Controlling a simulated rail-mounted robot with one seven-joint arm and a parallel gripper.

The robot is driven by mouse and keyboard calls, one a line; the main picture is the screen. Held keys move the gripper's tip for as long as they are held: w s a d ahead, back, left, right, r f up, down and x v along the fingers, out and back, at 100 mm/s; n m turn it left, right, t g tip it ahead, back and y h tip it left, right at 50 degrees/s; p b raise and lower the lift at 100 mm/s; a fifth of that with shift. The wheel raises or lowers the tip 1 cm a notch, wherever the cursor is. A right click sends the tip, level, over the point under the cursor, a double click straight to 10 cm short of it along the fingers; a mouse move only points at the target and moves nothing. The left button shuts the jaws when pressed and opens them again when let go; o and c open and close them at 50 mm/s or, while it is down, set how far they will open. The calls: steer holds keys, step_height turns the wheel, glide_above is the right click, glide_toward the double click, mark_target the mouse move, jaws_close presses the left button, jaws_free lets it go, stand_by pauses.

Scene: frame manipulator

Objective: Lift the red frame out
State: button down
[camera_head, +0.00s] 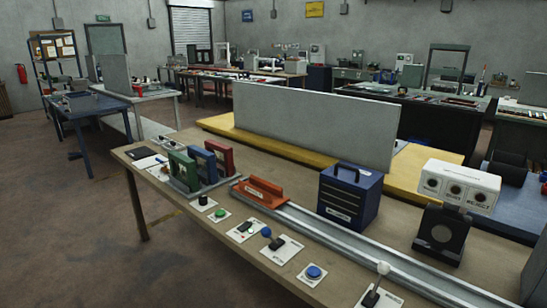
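The red frame (219,157) stands upright at the right end of a short row near the table's left end. A blue frame (202,165) stands just left of it, and a green frame (184,170) stands left of that. All three sit on a low grey holder (186,187). The lower part of the red frame is partly hidden, so how deep it sits cannot be told. My gripper is not in view.
A dark blue box (350,195) stands behind the rail. Switches and buttons (314,272) line the table's front edge. A grey panel (310,122) rises behind.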

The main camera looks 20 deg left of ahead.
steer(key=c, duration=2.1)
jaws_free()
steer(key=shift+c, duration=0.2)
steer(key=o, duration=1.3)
